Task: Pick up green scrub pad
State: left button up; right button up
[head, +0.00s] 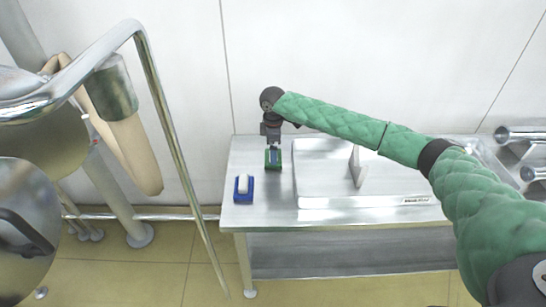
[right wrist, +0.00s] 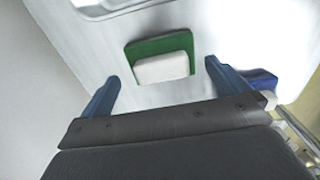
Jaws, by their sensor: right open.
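The green scrub pad with a white block handle lies on the metal table near its back left; it shows in the right wrist view (right wrist: 160,46) and in the head view (head: 275,167). My right gripper (head: 273,154) points down over the pad, and its jaws partly cover it in the head view. In the right wrist view the two blue fingers of my right gripper (right wrist: 160,73) are wide apart, with the pad ahead between them and nothing held. I cannot tell the exact height gap. My left gripper is not in view.
A blue scrub pad with a white handle (head: 243,189) lies at the table's front left; it shows at right in the wrist view (right wrist: 262,80). A light tray or board (head: 325,190) with an upright piece (head: 357,166) is to the right. Steel equipment (head: 90,150) stands at left.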

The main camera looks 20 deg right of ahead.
jog(key=shift+s+a+f+p, duration=0.1)
jog(key=shift+f+p, duration=0.2)
jog(key=shift+f, duration=1.55)
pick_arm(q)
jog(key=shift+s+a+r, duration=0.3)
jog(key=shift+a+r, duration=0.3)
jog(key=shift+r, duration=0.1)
pick_arm(e)
jog(key=c, duration=0.8)
jog(key=shift+r, duration=0.2)
jog(key=shift+r, duration=0.25)
notch_tip(320, 180, up, 3)
jog(key=shift+f+b, duration=0.1)
jog(key=shift+b, duration=0.5)
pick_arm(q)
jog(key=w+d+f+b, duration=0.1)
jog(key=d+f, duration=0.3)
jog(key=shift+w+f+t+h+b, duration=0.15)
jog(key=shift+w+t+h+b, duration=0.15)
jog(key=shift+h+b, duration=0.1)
pick_arm(e)
jog(key=s+d+r, duration=0.2)
jog(key=d, duration=0.1)
jog(key=s+d+r, duration=0.5)
jog(key=shift+s+d+r, duration=0.2)
jog(key=shift+s+d, duration=0.15)
jog(key=shift+d, duration=0.05)
